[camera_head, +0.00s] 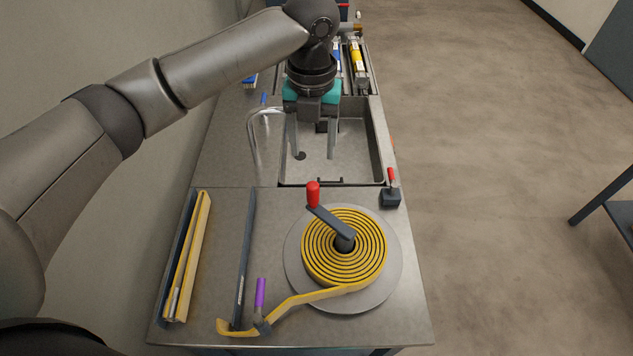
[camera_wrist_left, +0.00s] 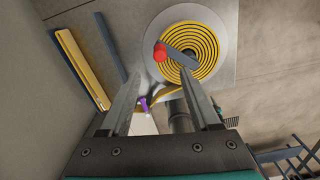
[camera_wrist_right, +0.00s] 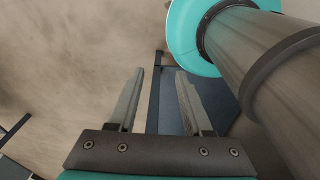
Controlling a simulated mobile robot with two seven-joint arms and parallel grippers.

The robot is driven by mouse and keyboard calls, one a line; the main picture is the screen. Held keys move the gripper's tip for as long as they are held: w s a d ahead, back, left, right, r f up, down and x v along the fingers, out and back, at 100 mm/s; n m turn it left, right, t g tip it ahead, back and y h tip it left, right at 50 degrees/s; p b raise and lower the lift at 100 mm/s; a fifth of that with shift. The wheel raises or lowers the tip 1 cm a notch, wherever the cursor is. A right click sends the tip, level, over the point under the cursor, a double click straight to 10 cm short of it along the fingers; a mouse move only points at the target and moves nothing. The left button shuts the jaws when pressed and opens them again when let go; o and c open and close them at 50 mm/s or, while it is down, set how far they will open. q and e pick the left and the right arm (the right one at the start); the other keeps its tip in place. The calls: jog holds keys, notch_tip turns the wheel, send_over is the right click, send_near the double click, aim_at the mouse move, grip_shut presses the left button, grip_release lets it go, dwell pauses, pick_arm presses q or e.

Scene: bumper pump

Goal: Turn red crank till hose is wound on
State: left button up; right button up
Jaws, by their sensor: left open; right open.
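The red crank handle (camera_head: 313,194) stands upright at the end of a dark crank arm (camera_head: 333,222) on the hub of a round grey plate (camera_head: 300,277). The yellow hose (camera_head: 345,268) lies in a flat coil around the hub, and its tail runs left to the table's front edge. My left gripper (camera_head: 312,155) is open and empty above the sink, beyond the crank. In the left wrist view the handle (camera_wrist_left: 160,52) shows ahead of the open fingers (camera_wrist_left: 165,95). My right gripper (camera_wrist_right: 158,85) is open and empty, seen only in its wrist view, over the floor.
A purple-handled tool (camera_head: 260,293) stands by the hose tail. A long dark bar (camera_head: 244,255) and a tray with a yellow strip (camera_head: 187,258) lie at left. A small red lever on a black block (camera_head: 391,192) sits at right. The sink (camera_head: 345,150) has a tap.

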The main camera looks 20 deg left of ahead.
pick_arm(q)
send_over(313, 194)
jog(key=w, duration=0.1)
jog(key=f, duration=0.5)
jog(key=shift+a+f, duration=0.15)
jog(key=shift+a, duration=0.05)
notch_tip(313, 194, down, 8)
jog(key=shift+w+r, duration=0.1)
jog(key=shift+r, duration=0.15)
jog(key=shift+f, duration=0.65)
pick_arm(e)
jog(key=shift+s, duration=0.5)
pick_arm(q)
jog(key=shift+c, duration=0.4)
grip_shut()
pick_arm(e)
jog(key=shift+s, duration=0.15)
